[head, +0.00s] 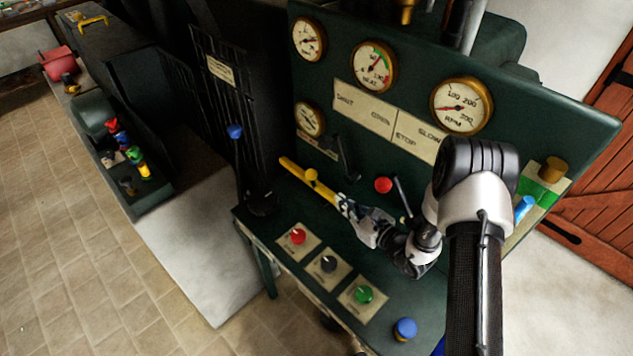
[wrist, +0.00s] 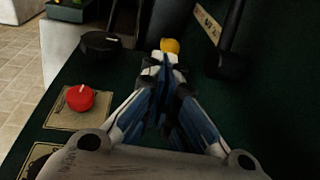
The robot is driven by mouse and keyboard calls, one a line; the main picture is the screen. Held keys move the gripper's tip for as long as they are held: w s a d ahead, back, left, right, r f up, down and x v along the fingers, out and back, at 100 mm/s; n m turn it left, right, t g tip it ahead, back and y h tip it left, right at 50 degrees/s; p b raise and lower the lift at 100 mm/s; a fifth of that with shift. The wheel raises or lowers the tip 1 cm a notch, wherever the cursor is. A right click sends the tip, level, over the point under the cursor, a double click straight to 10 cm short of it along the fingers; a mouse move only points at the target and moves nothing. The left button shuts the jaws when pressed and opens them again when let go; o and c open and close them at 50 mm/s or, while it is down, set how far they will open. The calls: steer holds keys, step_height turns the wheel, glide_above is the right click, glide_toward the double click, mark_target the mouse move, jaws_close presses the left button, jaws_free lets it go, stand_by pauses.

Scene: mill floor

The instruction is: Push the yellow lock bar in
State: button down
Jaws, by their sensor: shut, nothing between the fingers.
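The yellow lock bar (head: 292,168) lies slantwise along the green control panel in the head view, with a round yellow knob (head: 311,175) on it. Its lower right end meets the tips of my gripper (head: 347,208) in that view; I cannot tell whether they touch. My gripper is shut and empty. In the wrist view its closed fingertips (wrist: 165,65) point at a yellow rounded piece (wrist: 170,45) just beyond them. The fingers hide whatever lies behind them there.
A red knob (head: 298,236), a black knob (head: 328,264) and a green knob (head: 363,294) stand on the desk in front. A black lever (head: 346,160) and a red button (head: 383,185) are close to the gripper. Several gauges sit above.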

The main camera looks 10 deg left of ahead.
steer(key=f, duration=0.1)
steer(key=f+m, duration=0.1)
steer(key=w+d+f+h, duration=0.1)
steer(key=shift+t, duration=0.4)
steer(key=b+x, duration=0.2)
steer(key=x, duration=1.1)
steer(key=shift+w+a+f+b, duration=0.2)
steer(key=shift+w+f+b, duration=0.05)
steer(key=shift+w+b, duration=0.05)
